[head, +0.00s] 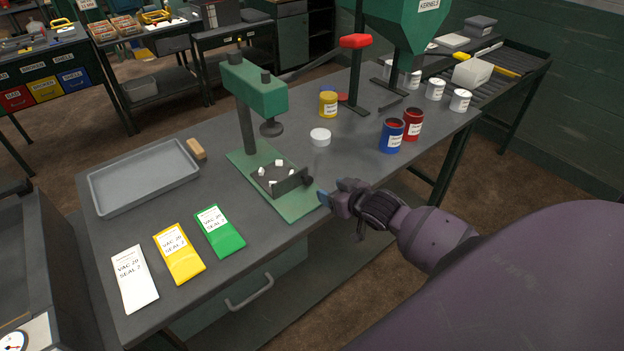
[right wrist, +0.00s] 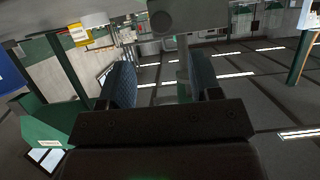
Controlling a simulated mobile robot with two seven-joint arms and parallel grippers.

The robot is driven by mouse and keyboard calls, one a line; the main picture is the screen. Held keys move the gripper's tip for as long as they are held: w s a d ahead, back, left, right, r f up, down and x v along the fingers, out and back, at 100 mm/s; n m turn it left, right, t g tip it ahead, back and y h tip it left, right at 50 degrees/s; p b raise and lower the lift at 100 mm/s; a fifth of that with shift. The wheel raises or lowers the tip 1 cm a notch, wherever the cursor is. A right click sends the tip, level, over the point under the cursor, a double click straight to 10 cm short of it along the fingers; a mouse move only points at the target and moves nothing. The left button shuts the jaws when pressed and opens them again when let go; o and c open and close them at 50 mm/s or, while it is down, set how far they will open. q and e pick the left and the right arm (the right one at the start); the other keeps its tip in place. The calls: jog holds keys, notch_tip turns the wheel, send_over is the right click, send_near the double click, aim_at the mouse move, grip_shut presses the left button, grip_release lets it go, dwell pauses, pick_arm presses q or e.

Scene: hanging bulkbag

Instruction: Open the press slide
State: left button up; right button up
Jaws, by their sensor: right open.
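The green press (head: 258,90) stands on the grey workbench. Its slide (head: 277,181) is a dark tray at the base, under the round press head, with several small white pieces in it. A dark round knob (head: 308,181) sits on the slide's front plate. My right gripper (head: 333,192) is open and empty, just right of the knob and apart from it. In the right wrist view, the gripper's two blue-padded fingers (right wrist: 162,80) are spread, and the knob (right wrist: 163,18) shows beyond them at the top, roughly centred between them. My left gripper is not in view.
A grey tray (head: 144,178) and a wooden block (head: 196,148) lie left of the press. White, yellow (head: 179,253) and green packets lie at the front. Blue (head: 391,136) and red cans stand right. A white lid (head: 320,137) lies behind the slide.

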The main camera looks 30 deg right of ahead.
aim_at(310, 182)
jog(key=x, duration=0.9)
jog(key=shift+w+a, duration=0.1)
jog(key=shift+w, duration=0.1)
grip_shut()
jog(key=shift+f, duration=0.1)
